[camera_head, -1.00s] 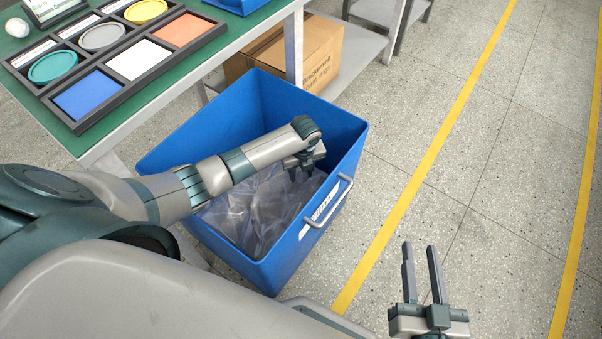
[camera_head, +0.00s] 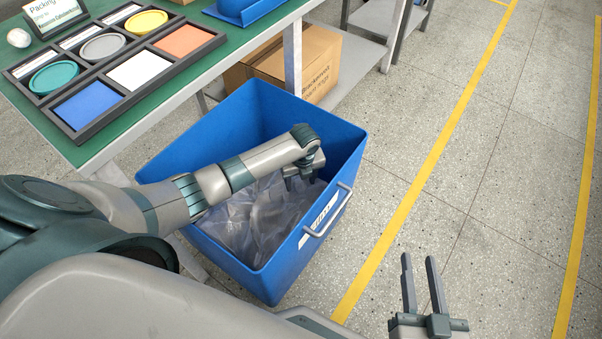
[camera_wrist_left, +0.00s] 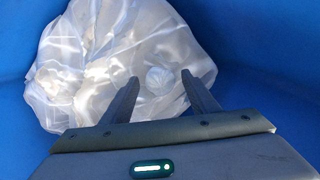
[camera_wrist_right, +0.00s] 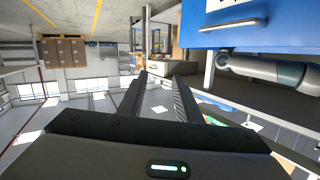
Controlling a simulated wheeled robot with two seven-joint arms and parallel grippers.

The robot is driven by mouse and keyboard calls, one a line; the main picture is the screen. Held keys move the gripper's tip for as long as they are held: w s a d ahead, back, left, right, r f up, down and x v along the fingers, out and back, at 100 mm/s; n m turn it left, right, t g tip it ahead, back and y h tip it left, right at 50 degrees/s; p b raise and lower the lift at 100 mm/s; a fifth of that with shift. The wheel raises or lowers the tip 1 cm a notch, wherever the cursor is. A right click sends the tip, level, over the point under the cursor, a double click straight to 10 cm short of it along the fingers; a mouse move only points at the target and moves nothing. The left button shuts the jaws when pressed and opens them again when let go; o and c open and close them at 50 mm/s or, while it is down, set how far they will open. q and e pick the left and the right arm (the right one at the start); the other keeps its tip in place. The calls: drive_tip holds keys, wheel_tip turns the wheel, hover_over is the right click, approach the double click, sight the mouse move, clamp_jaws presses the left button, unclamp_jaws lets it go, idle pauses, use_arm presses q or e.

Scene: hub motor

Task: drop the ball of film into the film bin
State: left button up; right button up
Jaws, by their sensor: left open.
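The film bin (camera_head: 345,138) is a blue open-topped box with a grey handle and a white label, standing on the floor beside the green table. Crumpled clear film (camera_head: 240,215) lies in it, also seen in the left wrist view (camera_wrist_left: 85,60). A small whitish round lump (camera_wrist_left: 158,78), seemingly the ball of film, rests on that film, beyond and between my left fingertips. My left gripper (camera_head: 300,182) is inside the bin's opening, pointing down, open and empty. My right gripper (camera_head: 418,258) is open and empty over the floor, right of the bin.
The green table (camera_head: 150,108) holds a black tray (camera_head: 128,90) of coloured discs and squares, a sign (camera_head: 55,12) and a white round object (camera_head: 18,38). A cardboard box (camera_head: 315,65) stands behind the bin. The floor at right is clear, with yellow lines (camera_head: 430,160).

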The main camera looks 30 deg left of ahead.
sight(301, 181)
use_arm(q)
drive_tip(key=shift+r, duration=0.85)
drive_tip(key=r, duration=0.1)
drive_tip(key=r+p, duration=0.1)
drive_tip(key=r, duration=0.1)
drive_tip(key=shift+s+d+r+p, duration=0.2)
drive_tip(key=shift+d+r+p, duration=0.1)
drive_tip(key=shift+r, duration=0.1)
drive_tip(key=shift+s+r, duration=0.1)
drive_tip(key=shift+r, duration=0.6)
use_arm(e)
drive_tip(key=s+d+f+g+h, duration=0.1)
drive_tip(key=s+d+f+g, duration=0.1)
drive_tip(key=f, duration=0.4)
drive_tip(key=shift+s+d+f+g+h, duration=0.25)
drive_tip(key=shift+s+g, duration=0.25)
drive_tip(key=shift+g, duration=0.6)
